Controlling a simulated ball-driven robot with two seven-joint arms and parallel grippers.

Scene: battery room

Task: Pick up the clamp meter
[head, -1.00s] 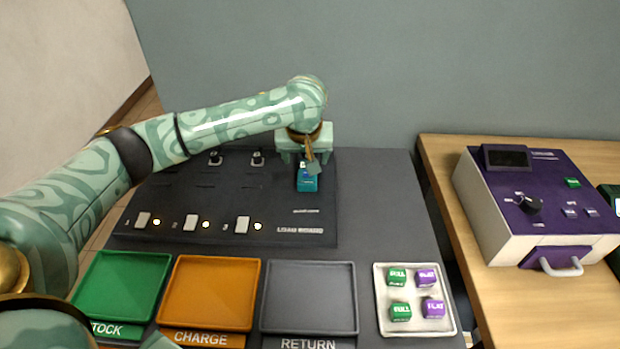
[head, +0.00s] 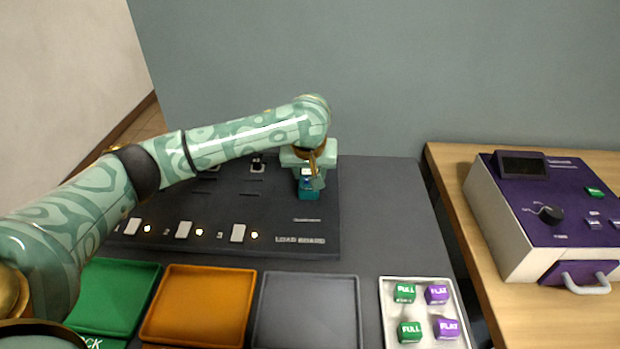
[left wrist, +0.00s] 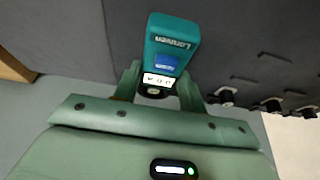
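The clamp meter (head: 308,193) is a teal device with a blue patch and a small lit display, at the right end of the dark load board. In the left wrist view the clamp meter (left wrist: 172,38) reaches up between the fingers, its dark end toward the palm. My left gripper (head: 312,180) is over it, pointing down. In the left wrist view the left gripper (left wrist: 161,72) has a finger on each side of the meter, apparently open. Whether the fingers touch it is hard to see. My right gripper is not in view.
The load board (head: 284,224) has switches and lit lamps. In front are green (head: 110,300), orange (head: 200,305) and grey (head: 305,315) trays, and a white tray (head: 463,318) of FULL and FLAT blocks. A purple-topped instrument (head: 540,185) stands on the wooden table at right.

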